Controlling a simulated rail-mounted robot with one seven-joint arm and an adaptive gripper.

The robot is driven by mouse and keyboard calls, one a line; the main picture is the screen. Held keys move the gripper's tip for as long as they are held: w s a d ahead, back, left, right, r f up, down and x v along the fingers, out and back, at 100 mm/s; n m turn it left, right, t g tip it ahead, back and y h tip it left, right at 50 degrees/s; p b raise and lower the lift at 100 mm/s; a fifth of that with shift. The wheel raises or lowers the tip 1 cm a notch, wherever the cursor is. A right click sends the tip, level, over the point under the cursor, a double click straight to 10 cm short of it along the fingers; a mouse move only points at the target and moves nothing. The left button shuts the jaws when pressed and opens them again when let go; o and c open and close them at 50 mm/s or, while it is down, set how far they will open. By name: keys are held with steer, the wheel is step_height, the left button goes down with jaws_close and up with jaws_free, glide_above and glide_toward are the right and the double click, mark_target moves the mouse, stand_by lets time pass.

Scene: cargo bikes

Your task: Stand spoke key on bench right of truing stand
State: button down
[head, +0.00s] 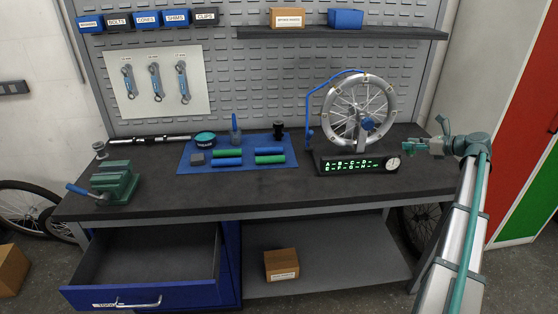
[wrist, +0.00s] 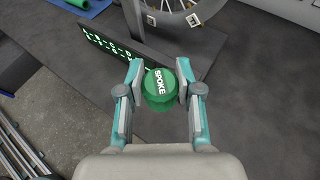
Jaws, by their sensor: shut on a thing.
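The spoke key is a round green piece with a white "SPOKE" label (wrist: 157,92). My gripper (wrist: 159,76) is shut on it, one finger on each side, and its labelled top faces the wrist camera. In the head view my gripper (head: 408,147) is at the bench's right end, right of the truing stand; the key is too small there to make out clearly. I cannot tell whether the key's underside touches the bench. The truing stand (head: 346,163) holds a spoked wheel (head: 390,98) and has a dark base with glowing green letters (wrist: 98,42).
The dark bench (head: 240,197) has bare surface right of the stand and along the front. A blue mat (head: 187,163) with grips and small items lies mid-bench. A green vise (head: 118,182) stands at left. A drawer (head: 115,297) is open below. A shelf (head: 400,33) hangs above.

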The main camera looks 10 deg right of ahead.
steer(key=shift+w+d+r, duration=0.15)
steer(key=shift+d+r, duration=0.05)
steer(key=shift+d, duration=0.35)
steer(key=c, duration=1.9)
jaws_free()
steer(key=w+d+f+p, duration=0.2)
steer(key=w+d+f, duration=0.2)
steer(key=d, duration=0.4)
steer(key=shift+w, duration=0.75)
steer(key=d+f, duration=0.1)
steer(key=w+d+f, duration=0.1)
steer(key=f, duration=0.1)
steer(key=w+d+f+p, duration=0.1)
steer(key=f, duration=0.1)
steer(key=shift+f, duration=0.1)
steer(key=shift+w+d+f+p, duration=0.1)
steer(key=shift+f+p, duration=0.3)
steer(key=shift+f, duration=0.55)
steer(key=shift+w+d+f+p, duration=0.1)
steer(key=shift+f+p, duration=0.25)
steer(key=shift+f, duration=0.6)
steer(key=shift+f, duration=0.1)
steer(key=o, duration=1.1)
steer(key=shift+o, duration=0.2)
